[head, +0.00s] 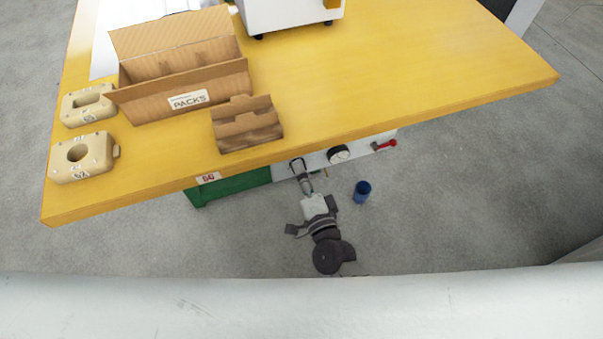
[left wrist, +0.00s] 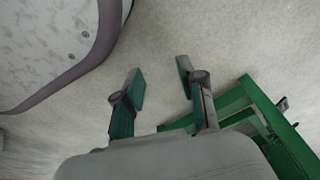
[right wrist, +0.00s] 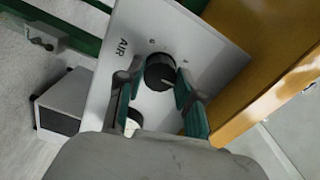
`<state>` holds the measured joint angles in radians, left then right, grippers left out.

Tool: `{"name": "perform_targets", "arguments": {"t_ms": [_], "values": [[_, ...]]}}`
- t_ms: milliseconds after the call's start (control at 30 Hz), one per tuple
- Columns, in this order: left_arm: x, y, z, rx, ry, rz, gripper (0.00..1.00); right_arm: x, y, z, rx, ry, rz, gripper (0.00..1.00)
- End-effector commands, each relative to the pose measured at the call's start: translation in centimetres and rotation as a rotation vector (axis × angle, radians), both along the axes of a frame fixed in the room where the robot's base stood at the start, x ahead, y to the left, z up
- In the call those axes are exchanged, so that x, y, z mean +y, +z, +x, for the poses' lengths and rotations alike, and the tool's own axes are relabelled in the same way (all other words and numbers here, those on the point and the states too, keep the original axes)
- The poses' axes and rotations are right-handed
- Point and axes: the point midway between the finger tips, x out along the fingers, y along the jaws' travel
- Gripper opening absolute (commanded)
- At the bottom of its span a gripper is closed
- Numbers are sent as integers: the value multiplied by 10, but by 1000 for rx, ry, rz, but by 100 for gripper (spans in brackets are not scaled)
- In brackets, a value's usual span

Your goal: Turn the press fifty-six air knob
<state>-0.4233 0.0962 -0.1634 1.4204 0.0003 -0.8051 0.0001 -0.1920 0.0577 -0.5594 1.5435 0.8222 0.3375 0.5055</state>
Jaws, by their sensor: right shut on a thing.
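The black round air knob (right wrist: 160,72) sits on a white panel (right wrist: 205,50) marked AIR, and its white pointer line shows. My right gripper (right wrist: 157,84) has one finger on each side of the knob and is shut on it. In the head view my right gripper (head: 299,167) is at the panel under the yellow table's front edge, where it hides the knob. My left gripper (left wrist: 161,76) is open and empty above the floor, seen only in the left wrist view.
A pressure gauge (head: 339,154) and a red handle (head: 386,145) are right of my right gripper. A blue cup (head: 362,192) is nearby. The yellow table (head: 400,80) overhangs the panel. A green frame (left wrist: 235,105) is near my left gripper.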

Motion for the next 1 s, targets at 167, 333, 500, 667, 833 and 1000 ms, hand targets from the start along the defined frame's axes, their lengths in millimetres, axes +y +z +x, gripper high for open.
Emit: {"name": "perform_targets", "arguments": {"t_ms": [167, 333, 500, 667, 833, 1000], "values": [[-1, 6, 6, -7, 0, 0, 40, 0, -2, -1, 31, 1, 89, 1], [-1, 11, 10, -9, 0, 0, 40, 0, -1, -1, 48, 0, 140, 1], [-1, 13, 12, -12, 0, 0, 40, 0, -1, -1, 56, -1, 164, 1], [-1, 15, 14, -16, 0, 0, 40, 0, -1, -1, 58, -1, 168, 1], [-1, 15, 14, -16, 0, 0, 40, 0, -1, -1, 58, -1, 167, 1], [-1, 15, 13, -15, 0, 0, 40, 0, -1, -1, 57, -1, 166, 51]]}}
